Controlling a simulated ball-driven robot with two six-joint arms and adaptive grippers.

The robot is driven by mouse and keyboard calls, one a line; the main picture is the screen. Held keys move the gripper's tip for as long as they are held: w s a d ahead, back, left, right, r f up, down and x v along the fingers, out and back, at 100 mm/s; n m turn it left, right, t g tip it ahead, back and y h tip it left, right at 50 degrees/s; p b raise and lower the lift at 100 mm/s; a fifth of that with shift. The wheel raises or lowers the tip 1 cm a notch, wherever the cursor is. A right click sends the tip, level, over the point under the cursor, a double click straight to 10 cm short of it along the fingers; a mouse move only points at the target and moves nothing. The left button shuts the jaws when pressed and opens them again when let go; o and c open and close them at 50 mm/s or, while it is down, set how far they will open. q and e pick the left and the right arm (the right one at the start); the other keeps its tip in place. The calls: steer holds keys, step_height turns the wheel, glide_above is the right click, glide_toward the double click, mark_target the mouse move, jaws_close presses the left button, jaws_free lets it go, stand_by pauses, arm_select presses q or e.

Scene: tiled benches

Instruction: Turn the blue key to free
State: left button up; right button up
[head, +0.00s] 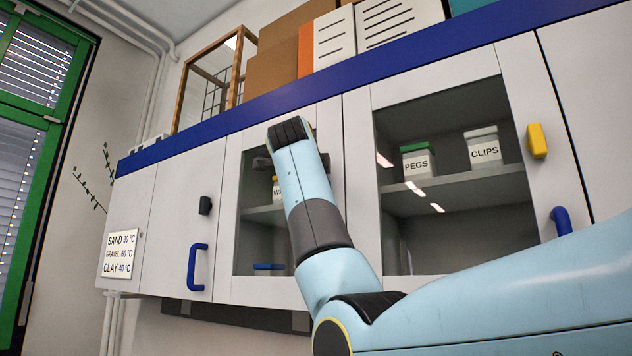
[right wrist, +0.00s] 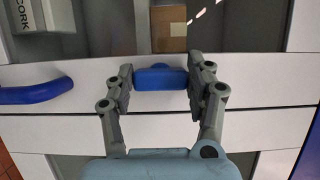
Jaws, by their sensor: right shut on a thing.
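The blue key (right wrist: 160,78) shows in the right wrist view as a rounded blue block on a white cabinet door frame. Its long side runs along the door seam. My right gripper (right wrist: 161,76) has one finger at each end of the key and is shut on it. In the head view my right arm reaches up to the middle glass door (head: 260,215) and hides the key. Only dark bits of the gripper show at both sides of the arm there. My left gripper is in neither view.
A yellow key (head: 537,140) and a black key (head: 204,205) sit on other doors. Blue handles (head: 198,267) stick out, one left of the key in the wrist view (right wrist: 36,92). A sign (head: 120,254) hangs at the left. Boxes (head: 395,22) stand on top.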

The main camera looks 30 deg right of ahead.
stand_by(0.5)
steer(key=o, duration=1.2)
steer(key=shift+w, duration=0.1)
steer(key=v, duration=1.2)
